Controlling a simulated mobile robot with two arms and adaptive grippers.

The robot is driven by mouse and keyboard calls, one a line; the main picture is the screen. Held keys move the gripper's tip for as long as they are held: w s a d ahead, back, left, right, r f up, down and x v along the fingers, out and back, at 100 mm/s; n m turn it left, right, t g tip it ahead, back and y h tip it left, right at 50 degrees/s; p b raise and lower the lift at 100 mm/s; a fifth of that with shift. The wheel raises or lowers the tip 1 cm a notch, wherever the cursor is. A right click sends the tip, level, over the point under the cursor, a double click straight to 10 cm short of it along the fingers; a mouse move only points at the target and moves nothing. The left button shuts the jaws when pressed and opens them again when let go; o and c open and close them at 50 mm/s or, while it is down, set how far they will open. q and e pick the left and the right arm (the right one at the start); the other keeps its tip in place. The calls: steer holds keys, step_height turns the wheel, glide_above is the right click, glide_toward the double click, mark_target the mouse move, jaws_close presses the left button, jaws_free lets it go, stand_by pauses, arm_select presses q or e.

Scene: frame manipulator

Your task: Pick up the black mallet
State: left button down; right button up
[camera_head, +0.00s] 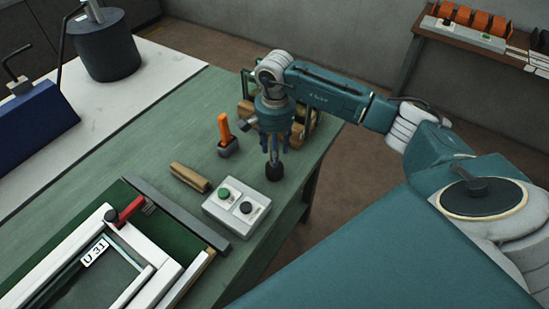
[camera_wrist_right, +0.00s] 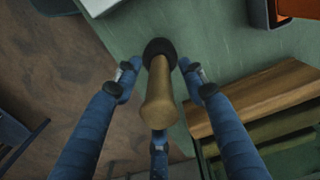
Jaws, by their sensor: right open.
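The black mallet stands upright on its black head (camera_head: 274,171), near the right edge of the green table (camera_head: 165,135). In the right wrist view its wooden handle (camera_wrist_right: 159,98) points up towards the camera, with the black head (camera_wrist_right: 158,48) below. My right gripper (camera_head: 275,146) is above the mallet, pointing down. Its blue fingers (camera_wrist_right: 160,84) are spread open around the handle; I see no clear grip on it. In the head view the gripper hides most of the handle. My left gripper is not in view.
An orange-handled tool (camera_head: 225,130) stands left of the mallet. A two-button box (camera_head: 236,207) and a wooden handle-like piece (camera_head: 189,177) lie nearer. A wooden block (camera_wrist_right: 265,95) is close beside the gripper. A white frame (camera_head: 140,284) is at the front left.

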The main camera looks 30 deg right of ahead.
jaws_close()
steer(key=shift+w, duration=0.1)
steer(key=shift+r, duration=0.1)
